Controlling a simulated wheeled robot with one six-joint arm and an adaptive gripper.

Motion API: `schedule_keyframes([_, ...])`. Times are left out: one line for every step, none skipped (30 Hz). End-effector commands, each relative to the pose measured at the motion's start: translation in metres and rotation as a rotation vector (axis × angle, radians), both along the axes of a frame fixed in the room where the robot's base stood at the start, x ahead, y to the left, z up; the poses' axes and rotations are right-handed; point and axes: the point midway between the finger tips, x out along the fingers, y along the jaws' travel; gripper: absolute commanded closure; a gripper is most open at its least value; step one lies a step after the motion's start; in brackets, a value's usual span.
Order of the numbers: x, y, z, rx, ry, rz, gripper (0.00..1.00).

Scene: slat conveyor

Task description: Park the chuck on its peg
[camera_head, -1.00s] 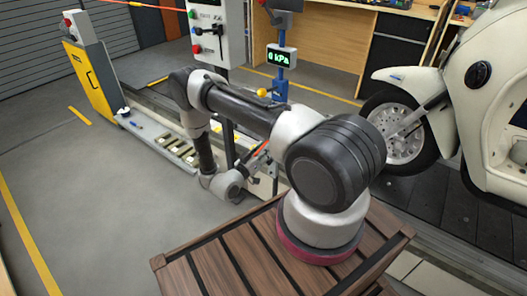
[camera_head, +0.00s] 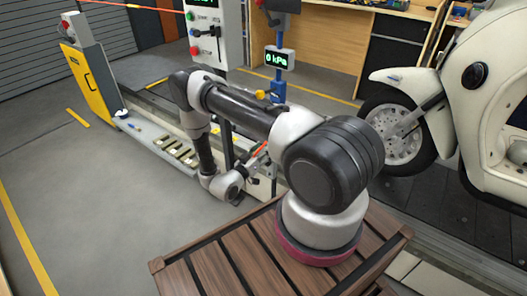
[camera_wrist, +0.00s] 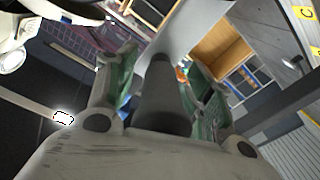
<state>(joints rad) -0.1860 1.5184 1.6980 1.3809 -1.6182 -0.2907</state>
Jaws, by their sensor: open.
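My gripper (camera_head: 256,160) is partly hidden in the head view, low beside the conveyor's near end and pointing up and to the right. In the wrist view my gripper (camera_wrist: 160,62) is open, with a green-padded finger on each side. A dark grey tapered cylinder (camera_wrist: 162,100) stands between the fingers; I cannot tell whether it is the chuck or touches a finger. A thin orange-red piece (camera_head: 261,149) shows by the gripper in the head view. A yellow knob (camera_head: 262,94) sits beside the blue post (camera_head: 279,88) under the kPa display (camera_head: 280,59). I cannot clearly identify the peg.
A white scooter (camera_head: 490,120) stands at the right, its front wheel (camera_head: 400,132) behind my arm. A grey control box (camera_head: 213,35) and a yellow panel (camera_head: 90,75) stand at the back. A brown slatted surface (camera_head: 205,270) is in front. The left floor is clear.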

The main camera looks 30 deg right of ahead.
Motion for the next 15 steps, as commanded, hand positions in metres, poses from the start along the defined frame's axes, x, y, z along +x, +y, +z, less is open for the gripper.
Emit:
schedule_keyframes([-0.001,0.004,0.0,0.0,0.0,0.002,0.48])
schedule_keyframes([-0.002,0.007,0.0,0.0,0.0,0.003,0.48])
schedule_keyframes([-0.004,0.012,0.0,0.0,0.0,0.003,0.48])
schedule_keyframes([-0.005,0.016,-0.001,0.0,0.0,0.004,0.48])
schedule_keyframes([-0.007,0.022,-0.001,0.0,0.0,0.005,0.48])
schedule_keyframes([-0.011,0.03,-0.001,0.0,0.0,0.005,0.48])
schedule_keyframes([-0.013,0.036,-0.001,0.0,0.0,0.006,0.48])
schedule_keyframes([-0.015,0.043,-0.002,0.0,0.0,0.006,0.48])
schedule_keyframes([-0.019,0.052,-0.002,-0.001,0.001,0.007,0.48])
schedule_keyframes([-0.022,0.058,-0.002,-0.001,0.001,0.007,0.48])
schedule_keyframes([-0.024,0.064,-0.002,-0.001,0.001,0.006,0.48])
schedule_keyframes([-0.027,0.072,-0.003,-0.001,0.001,0.007,0.48])
schedule_keyframes([-0.03,0.078,-0.003,-0.001,0.001,0.005,0.48])
schedule_keyframes([-0.032,0.083,-0.003,0.0,0.0,0.005,0.48])
schedule_keyframes([-0.035,0.089,-0.003,0.0,0.0,0.004,0.48])
